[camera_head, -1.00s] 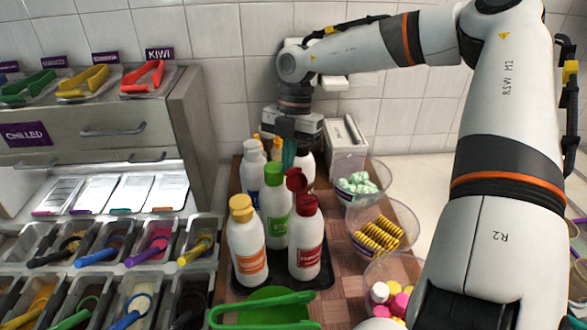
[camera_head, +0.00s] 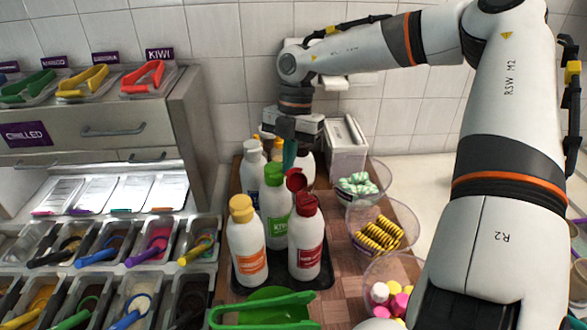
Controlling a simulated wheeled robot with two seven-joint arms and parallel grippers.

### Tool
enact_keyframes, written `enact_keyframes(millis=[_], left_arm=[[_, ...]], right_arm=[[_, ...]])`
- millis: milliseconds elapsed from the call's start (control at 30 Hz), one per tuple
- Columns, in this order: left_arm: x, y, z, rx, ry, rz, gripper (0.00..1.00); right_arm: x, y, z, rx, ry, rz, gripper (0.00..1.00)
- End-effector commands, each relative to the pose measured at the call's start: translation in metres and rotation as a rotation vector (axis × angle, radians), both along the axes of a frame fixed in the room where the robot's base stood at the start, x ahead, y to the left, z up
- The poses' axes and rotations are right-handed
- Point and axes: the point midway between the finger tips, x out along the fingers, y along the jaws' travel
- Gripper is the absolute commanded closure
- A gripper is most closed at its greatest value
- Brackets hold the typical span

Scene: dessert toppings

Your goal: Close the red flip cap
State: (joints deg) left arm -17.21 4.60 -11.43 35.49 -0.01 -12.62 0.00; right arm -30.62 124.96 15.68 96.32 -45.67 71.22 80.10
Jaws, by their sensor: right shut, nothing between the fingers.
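The white bottle with the red label (camera_head: 307,248) stands upright at the front right of the bottle group. Its red flip cap (camera_head: 297,180) is open, the lid standing up above the red collar. My right gripper (camera_head: 290,153) points down behind and above the cap, its fingers shut and empty. The fingertips are close to the raised lid; whether they touch it cannot be told. My left gripper is not in view.
A green-capped bottle (camera_head: 274,212) and a yellow-capped bottle (camera_head: 246,245) stand left of the red one on a dark tray (camera_head: 318,281). Bowls of yellow biscuits (camera_head: 378,235) and mint pieces (camera_head: 359,185) stand right. Green tongs (camera_head: 265,308) lie in front.

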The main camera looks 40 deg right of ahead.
Motion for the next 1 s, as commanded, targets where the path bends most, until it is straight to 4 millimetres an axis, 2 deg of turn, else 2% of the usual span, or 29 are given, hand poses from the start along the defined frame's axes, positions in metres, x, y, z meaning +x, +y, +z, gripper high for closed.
enact_keyframes(millis=[400,567,1000], left_arm=[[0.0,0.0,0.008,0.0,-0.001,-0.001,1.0],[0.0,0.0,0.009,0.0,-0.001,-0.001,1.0],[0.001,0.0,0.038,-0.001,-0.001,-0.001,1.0]], right_arm=[[-0.026,0.008,0.014,0.0,0.0,0.001,1.0],[-0.025,0.008,0.017,0.0,0.001,-0.001,1.0],[-0.024,0.008,0.068,-0.001,-0.001,-0.001,1.0]])
